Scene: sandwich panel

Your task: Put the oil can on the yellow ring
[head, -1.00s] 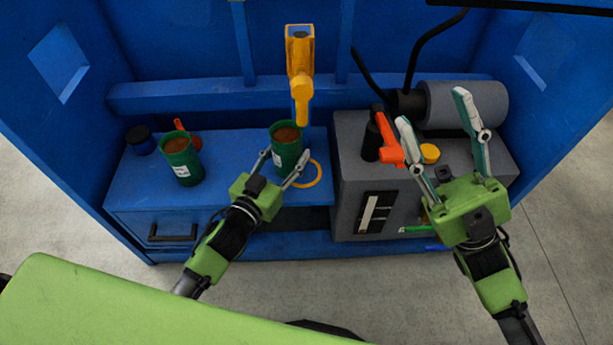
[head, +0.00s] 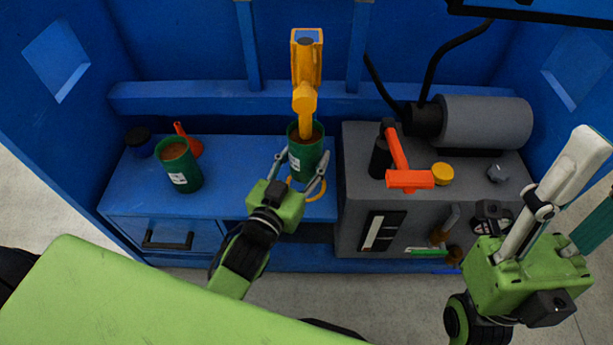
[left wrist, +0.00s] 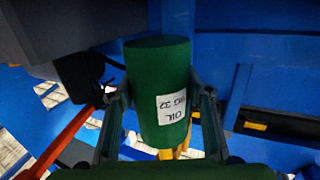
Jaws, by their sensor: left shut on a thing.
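The oil can (head: 306,159) is a green cylinder with an open brown top and a white label. My left gripper (head: 301,174) is shut on it from the front, one finger on each side. The can is upright at the yellow ring (head: 318,195), whose front arc shows just before its base; whether it touches the bench is unclear. In the left wrist view the can (left wrist: 158,70) sits between both fingers, its label reading OIL. My right gripper (head: 598,170) is open and empty at the far right, its outer finger partly cut off.
A grey unit (head: 358,205) with a red-handled part (head: 409,178) borders the ring's right.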

